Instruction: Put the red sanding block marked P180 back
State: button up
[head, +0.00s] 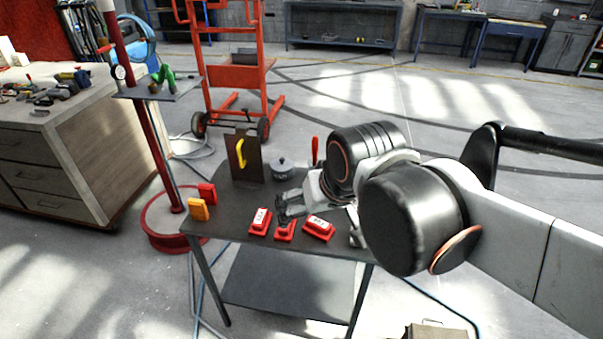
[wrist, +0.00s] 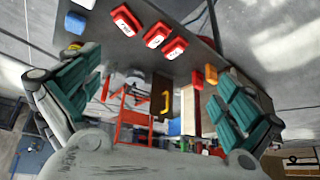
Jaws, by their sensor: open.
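Three red sanding blocks with white labels lie in a row near the front edge of a dark table: left (head: 260,221), middle (head: 285,230) and right (head: 319,227). They also show in the wrist view as one block (wrist: 125,20), a second (wrist: 157,35) and a third (wrist: 175,48). The labels are too small to read, so I cannot tell which is P180. My gripper (head: 283,206) is above the table just behind the row. In the wrist view its teal fingers stand wide apart, with nothing between them.
A plain-looking red block (head: 207,193) and an orange block (head: 198,211) stand at the table's left end. A brown board with a yellow handle (head: 241,153) and a grey lidded pot (head: 282,167) stand behind. A red post (head: 153,130) rises beyond the left end.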

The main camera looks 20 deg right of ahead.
jog(key=s, duration=0.1)
jog(key=s+a+n+t, duration=0.1)
jog(key=s, duration=0.1)
jog(key=shift+s+f+n, duration=0.1)
jog(key=shift+n, duration=0.2)
